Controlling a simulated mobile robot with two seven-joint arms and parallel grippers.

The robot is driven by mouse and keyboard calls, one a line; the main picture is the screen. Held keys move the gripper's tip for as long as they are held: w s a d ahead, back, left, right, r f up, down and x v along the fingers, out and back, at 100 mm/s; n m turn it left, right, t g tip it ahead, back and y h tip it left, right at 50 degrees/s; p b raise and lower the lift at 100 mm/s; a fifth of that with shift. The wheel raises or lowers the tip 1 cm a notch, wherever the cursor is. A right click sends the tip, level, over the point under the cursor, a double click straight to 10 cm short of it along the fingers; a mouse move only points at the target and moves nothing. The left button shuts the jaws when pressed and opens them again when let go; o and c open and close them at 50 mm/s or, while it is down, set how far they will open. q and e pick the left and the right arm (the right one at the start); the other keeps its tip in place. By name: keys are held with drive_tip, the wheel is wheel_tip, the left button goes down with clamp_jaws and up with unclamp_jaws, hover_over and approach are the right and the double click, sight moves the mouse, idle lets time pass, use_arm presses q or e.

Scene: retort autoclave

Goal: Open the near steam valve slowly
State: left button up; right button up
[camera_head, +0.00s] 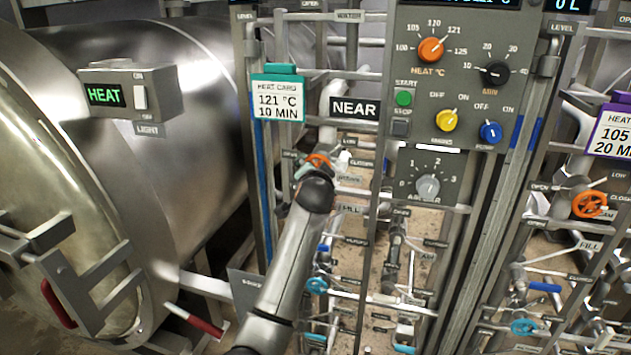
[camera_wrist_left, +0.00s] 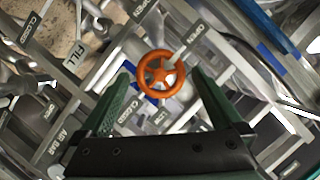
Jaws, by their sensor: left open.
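The near steam valve is an orange handwheel (camera_wrist_left: 160,74) with a star-shaped hub, seen face-on in the left wrist view. In the head view only part of the orange wheel (camera_head: 318,160) shows, just below the NEAR sign (camera_head: 354,109); my left arm hides the rest. My left gripper (camera_wrist_left: 157,90) is open, its two green fingers on either side of the wheel in the picture. I cannot tell how far the fingertips are from the rim. Nothing is held. My right gripper is not in view.
A control panel (camera_head: 413,75) with knobs stands right of the NEAR sign. Another orange wheel (camera_head: 590,205) is at the far right. Pipes, labels and blue handles crowd the rack below. A large steel vessel (camera_head: 185,110) fills the left.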

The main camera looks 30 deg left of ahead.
use_arm(q)
drive_tip(key=v, duration=0.8)
drive_tip(key=shift+s+b, duration=0.15)
drive_tip(key=shift+b, duration=0.3)
drive_tip(key=shift+d, duration=0.15)
idle(1.7)
